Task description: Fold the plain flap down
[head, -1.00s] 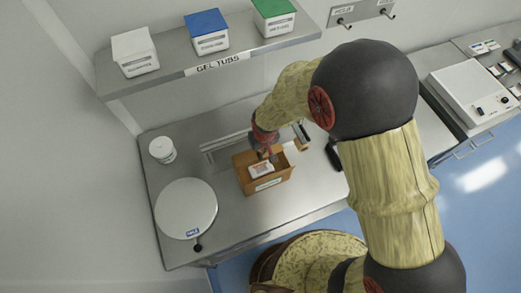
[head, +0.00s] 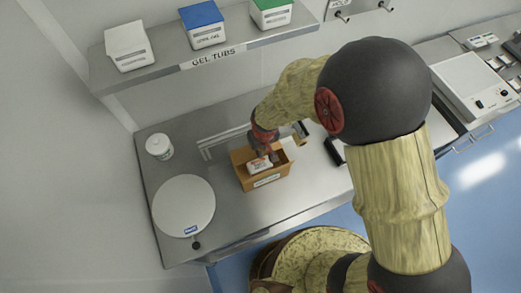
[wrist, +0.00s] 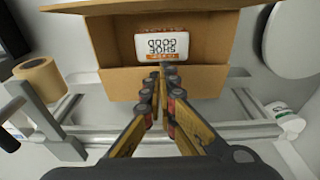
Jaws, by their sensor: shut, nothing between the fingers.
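An open brown cardboard box (head: 248,180) stands on the steel bench, with a labelled front side in the head view. A white and orange printed pack (head: 260,164) lies inside; its print shows upside down in the wrist view (wrist: 163,46). My gripper (head: 272,158) is shut and empty at the rear of the box. In the wrist view the fingertips (wrist: 168,69) overlap the upper edge of a plain cardboard panel (wrist: 120,86) on the box's rail side. I cannot tell whether they touch it. The fingers hide the panel's middle. Another flap (wrist: 100,7) spreads outward on the opposite side.
A metal rail frame (wrist: 240,130) runs behind the box, with a tape roll (wrist: 40,80) beside it. A round white plate (head: 184,206) and a white tub (head: 159,147) stand left of the box. A shelf (head: 175,67) with several tubs hangs above the bench.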

